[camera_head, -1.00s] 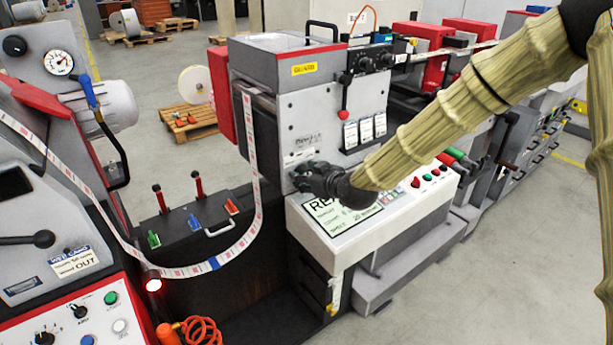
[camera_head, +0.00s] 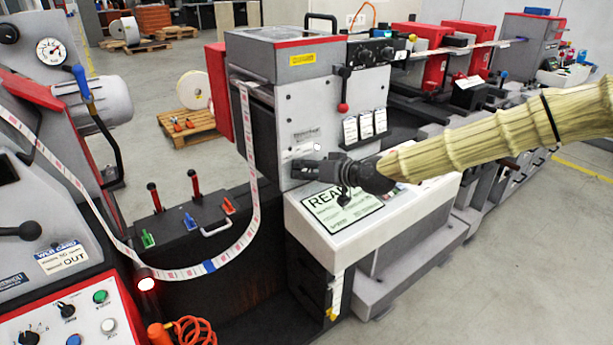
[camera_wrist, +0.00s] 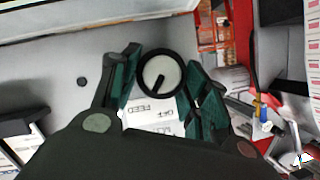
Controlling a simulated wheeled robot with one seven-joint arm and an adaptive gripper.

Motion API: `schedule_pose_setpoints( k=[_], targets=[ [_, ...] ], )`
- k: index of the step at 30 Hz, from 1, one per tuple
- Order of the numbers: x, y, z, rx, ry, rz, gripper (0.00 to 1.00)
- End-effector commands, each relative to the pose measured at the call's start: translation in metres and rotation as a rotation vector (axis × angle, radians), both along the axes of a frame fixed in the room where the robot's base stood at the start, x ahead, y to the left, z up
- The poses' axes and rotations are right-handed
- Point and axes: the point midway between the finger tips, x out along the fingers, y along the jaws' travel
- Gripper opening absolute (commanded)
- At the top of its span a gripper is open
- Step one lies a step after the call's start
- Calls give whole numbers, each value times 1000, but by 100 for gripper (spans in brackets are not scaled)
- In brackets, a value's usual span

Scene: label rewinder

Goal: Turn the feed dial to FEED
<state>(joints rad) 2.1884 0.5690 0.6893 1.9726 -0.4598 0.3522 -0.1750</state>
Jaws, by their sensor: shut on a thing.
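The feed dial (camera_wrist: 160,74) is a round knob with a pale face, a dark rim and a black pointer mark, seen in the wrist view between my fingers. The pointer mark slants toward the lower left of that picture. A white label (camera_wrist: 153,117) beside the dial shows FEED and other lettering upside down, partly covered by my gripper. My gripper (camera_wrist: 163,66) has its green-padded fingers closed on either side of the dial. In the head view, my gripper (camera_head: 306,170) is at the grey machine's front panel (camera_head: 318,120) and hides the dial.
Below my gripper is a white console with a READY screen (camera_head: 340,205). A red-knobbed lever (camera_head: 343,106) and hanging cards (camera_head: 365,127) are above it on the panel. A label web (camera_head: 252,180) loops down at left. Open floor (camera_head: 480,270) lies at right.

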Motion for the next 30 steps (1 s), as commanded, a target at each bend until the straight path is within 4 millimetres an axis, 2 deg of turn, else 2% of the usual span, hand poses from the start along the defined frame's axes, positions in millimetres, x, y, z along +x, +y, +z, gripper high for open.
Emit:
schedule_pose_setpoints(
  k=[9,22,23,24,26,30],
  targets=[
    [2,-2,0,66,46,-3,22],
    [2,-1,0,73,51,-2,22],
    [2,-1,0,72,51,-2,49],
    [2,-1,0,72,51,-2,56],
    [1,-1,0,72,51,-2,67],
    [1,-1,0,72,51,0,67]
  ],
)
